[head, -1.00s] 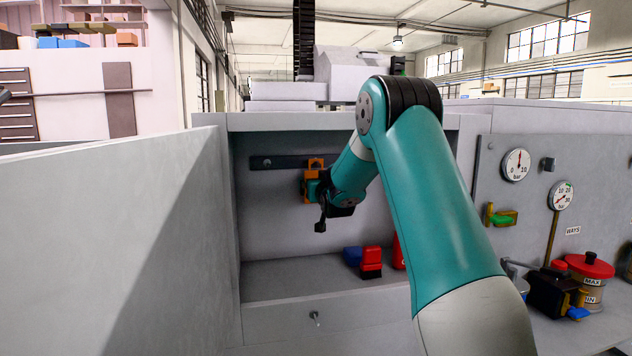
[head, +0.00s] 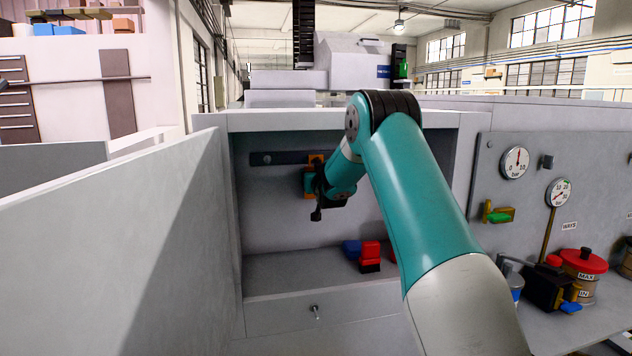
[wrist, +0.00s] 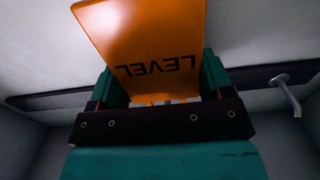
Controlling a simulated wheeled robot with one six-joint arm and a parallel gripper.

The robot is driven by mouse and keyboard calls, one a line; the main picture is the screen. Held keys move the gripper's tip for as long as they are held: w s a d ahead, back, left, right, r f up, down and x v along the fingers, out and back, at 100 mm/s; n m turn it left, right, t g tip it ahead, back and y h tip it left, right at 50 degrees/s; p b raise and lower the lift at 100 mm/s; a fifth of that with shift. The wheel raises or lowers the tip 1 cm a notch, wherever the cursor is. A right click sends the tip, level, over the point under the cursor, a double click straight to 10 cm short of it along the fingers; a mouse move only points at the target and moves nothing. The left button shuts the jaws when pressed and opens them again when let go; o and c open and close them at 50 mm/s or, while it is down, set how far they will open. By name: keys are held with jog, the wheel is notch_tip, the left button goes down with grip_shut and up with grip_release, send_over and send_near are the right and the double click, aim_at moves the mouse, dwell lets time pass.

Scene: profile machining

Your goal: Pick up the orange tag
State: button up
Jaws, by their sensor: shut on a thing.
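The orange tag (wrist: 148,45) fills the upper middle of the wrist view, with the word LEVEL upside down on it. My gripper (wrist: 162,85) is shut on it, with a teal-green finger at each side of the tag. In the head view the tag (head: 316,160) shows only as small orange patches around my gripper (head: 311,182), in front of the back wall of the grey recess. My wrist hides the rest. I cannot tell whether the tag still touches the dark rail (head: 284,158) behind it.
A peg (wrist: 288,92) sticks out from the rail, right of the tag. Blue and red objects (head: 370,253) stand on the recess shelf below. A tall grey panel (head: 120,240) bounds the left. Gauges (head: 515,162) and a red-lidded can (head: 583,262) are at the right.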

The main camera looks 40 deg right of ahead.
jog(key=shift+r+b, duration=0.5)
jog(key=shift+b, duration=0.2)
jog(key=b+v, duration=0.8)
jog(key=v, duration=1)
jog(key=shift+r+b, duration=0.25)
jog(key=shift+b, duration=0.05)
jog(key=shift+r, duration=0.1)
jog(key=shift+r, duration=0.55)
jog(key=shift+s, duration=0.1)
jog(key=shift+b+v, duration=0.65)
jog(key=shift+v, duration=1.05)
